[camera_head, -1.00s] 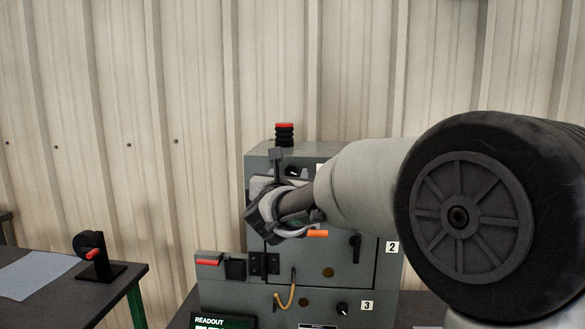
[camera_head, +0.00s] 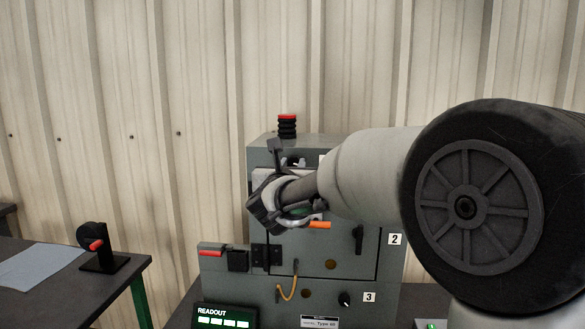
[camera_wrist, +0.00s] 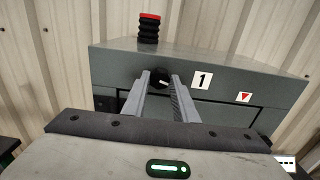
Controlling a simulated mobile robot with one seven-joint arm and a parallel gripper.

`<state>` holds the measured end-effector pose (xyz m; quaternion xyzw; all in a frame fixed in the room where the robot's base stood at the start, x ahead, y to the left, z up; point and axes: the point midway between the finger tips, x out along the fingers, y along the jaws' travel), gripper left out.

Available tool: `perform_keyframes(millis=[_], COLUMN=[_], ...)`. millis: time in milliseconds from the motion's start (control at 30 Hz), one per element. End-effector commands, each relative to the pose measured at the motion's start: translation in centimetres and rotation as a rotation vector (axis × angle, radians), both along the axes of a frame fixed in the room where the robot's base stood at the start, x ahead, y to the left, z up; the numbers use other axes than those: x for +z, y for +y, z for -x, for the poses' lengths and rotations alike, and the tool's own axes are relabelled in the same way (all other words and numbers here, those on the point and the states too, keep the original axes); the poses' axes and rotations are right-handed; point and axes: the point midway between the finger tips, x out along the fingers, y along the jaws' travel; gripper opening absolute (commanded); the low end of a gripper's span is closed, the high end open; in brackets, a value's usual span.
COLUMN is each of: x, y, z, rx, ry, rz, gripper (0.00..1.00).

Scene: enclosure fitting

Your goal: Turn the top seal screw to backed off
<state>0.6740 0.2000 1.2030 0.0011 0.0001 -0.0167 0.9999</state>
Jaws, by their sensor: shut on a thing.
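The top seal screw (camera_wrist: 160,76) is a round black knob with a white pointer mark, on the upper front of the grey enclosure (camera_wrist: 115,62), left of the label "1". In the wrist view its pointer slants toward the lower right. My gripper (camera_wrist: 159,82) is shut on this knob, one finger at each side. In the head view, my gripper and forearm cover much of the enclosure's upper front. The knob (camera_head: 293,161) shows only partly there, beside a finger.
A red-topped black stack (camera_head: 287,126) stands on the enclosure. Below are a dark handle (camera_head: 358,238), label "2" (camera_head: 394,239), a knob (camera_head: 344,299) by label "3", a yellow cable (camera_head: 287,290) and a lit readout (camera_head: 224,317). A side bench (camera_head: 60,300) holds a red-handled stand (camera_head: 97,248).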

Motion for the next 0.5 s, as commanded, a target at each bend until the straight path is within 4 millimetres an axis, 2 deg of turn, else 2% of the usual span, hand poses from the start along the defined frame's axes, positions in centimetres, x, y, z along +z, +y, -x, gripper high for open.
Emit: perform_keyframes(millis=[500], x=[0.03], y=[0.17], z=[-0.03], rx=[0.000], ry=[0.012], rz=[0.441], gripper=[0.03])
